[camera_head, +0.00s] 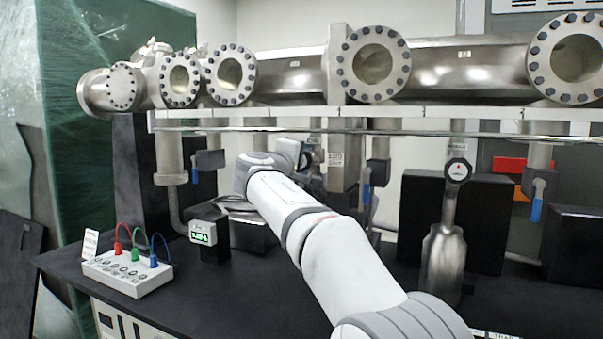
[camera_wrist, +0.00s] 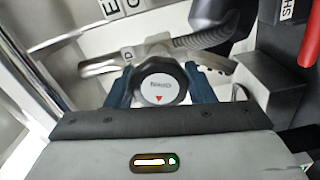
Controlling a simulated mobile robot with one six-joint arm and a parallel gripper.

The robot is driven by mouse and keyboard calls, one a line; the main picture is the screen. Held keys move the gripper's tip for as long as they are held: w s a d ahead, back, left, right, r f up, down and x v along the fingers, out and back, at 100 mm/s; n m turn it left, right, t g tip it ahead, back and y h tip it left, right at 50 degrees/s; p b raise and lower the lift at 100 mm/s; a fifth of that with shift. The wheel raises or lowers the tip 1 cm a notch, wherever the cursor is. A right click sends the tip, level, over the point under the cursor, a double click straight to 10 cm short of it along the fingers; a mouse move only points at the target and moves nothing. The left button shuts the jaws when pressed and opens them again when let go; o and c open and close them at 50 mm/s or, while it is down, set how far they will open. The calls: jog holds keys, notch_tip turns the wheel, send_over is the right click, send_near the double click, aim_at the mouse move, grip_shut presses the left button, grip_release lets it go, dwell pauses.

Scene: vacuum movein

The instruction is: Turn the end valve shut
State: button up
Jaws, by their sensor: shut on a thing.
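The valve is a round black knob (camera_wrist: 160,86) with a white face, small lettering and a red triangle, in the middle of the wrist view. It sits on a metal fitting with pipe stubs to both sides. My gripper (camera_wrist: 160,80) has its blue fingers on the left and right of the knob and is shut on it. In the head view my white arm reaches to the pipework under the chamber, and hides most of the gripper and the knob.
A similar knob (camera_head: 458,171) stands on a pipe to the right. Blue-handled valves (camera_head: 536,211) hang below the steel chamber (camera_head: 455,70). A grey block (camera_wrist: 268,85) and a red handle (camera_wrist: 311,35) are close to my gripper. A box with coloured cables (camera_head: 128,273) sits at the bench's left.

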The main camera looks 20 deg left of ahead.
jog(key=m+b, duration=0.1)
jog(key=m, duration=0.1)
jog(key=m+b, duration=0.1)
jog(key=shift+f+m, duration=0.3)
jog(key=shift+m, duration=0.1)
jog(key=m+b, duration=0.2)
jog(key=m, duration=0.1)
jog(key=shift+m, duration=0.3)
jog(key=m+b, duration=0.1)
jog(key=m, duration=0.5)
jog(key=shift+b, duration=0.35)
jog(key=shift+m, duration=0.3)
jog(key=o, duration=1)
jog(key=shift+r, duration=0.2)
jog(key=shift+c, duration=0.2)
jog(key=s+b, duration=0.3)
jog(key=s, duration=0.4)
jog(key=shift+s+a, duration=0.35)
jog(key=shift+s, duration=0.05)
